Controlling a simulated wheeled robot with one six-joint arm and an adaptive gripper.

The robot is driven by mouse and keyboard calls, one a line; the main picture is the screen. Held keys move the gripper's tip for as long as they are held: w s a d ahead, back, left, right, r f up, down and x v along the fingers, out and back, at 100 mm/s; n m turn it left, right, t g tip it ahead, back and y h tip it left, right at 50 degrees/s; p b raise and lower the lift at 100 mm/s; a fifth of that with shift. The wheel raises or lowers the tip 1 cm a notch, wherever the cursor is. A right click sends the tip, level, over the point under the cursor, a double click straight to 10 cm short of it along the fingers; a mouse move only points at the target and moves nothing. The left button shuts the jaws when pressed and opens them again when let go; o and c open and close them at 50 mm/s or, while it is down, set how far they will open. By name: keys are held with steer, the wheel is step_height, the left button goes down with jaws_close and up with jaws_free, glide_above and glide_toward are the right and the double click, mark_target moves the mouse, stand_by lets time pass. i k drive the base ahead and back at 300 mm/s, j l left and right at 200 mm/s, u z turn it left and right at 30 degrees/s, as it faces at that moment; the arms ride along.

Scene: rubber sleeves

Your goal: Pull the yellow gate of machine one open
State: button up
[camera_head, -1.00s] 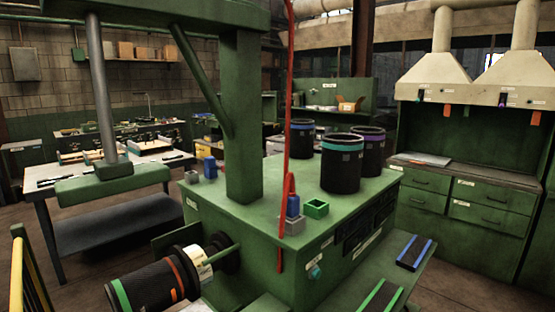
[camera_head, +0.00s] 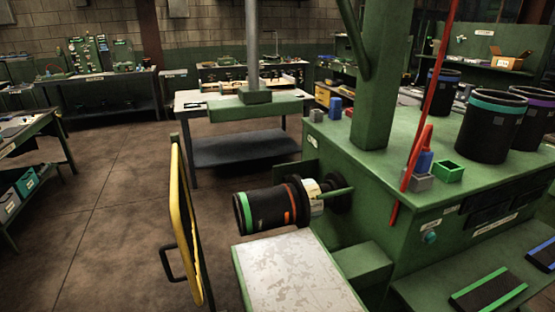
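The yellow gate (camera_head: 182,232) stands upright at the left end of the green machine (camera_head: 405,232). I see it nearly edge-on, with a dark panel inside its yellow frame. A black handle (camera_head: 166,264) sticks out from its left side, low down. To the right of the gate, a black sleeve with a green band and an orange stripe (camera_head: 262,210) sits on a horizontal spindle of the machine. My gripper is not in view.
A worn pale plate (camera_head: 297,275) lies in front of the spindle. Open brown floor (camera_head: 110,190) spreads left of the gate. A bench with bins (camera_head: 25,170) stands at the far left. A grey-topped table (camera_head: 240,148) stands behind the gate.

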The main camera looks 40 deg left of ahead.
mark_target(179, 199)
steer(key=u, duration=1.65)
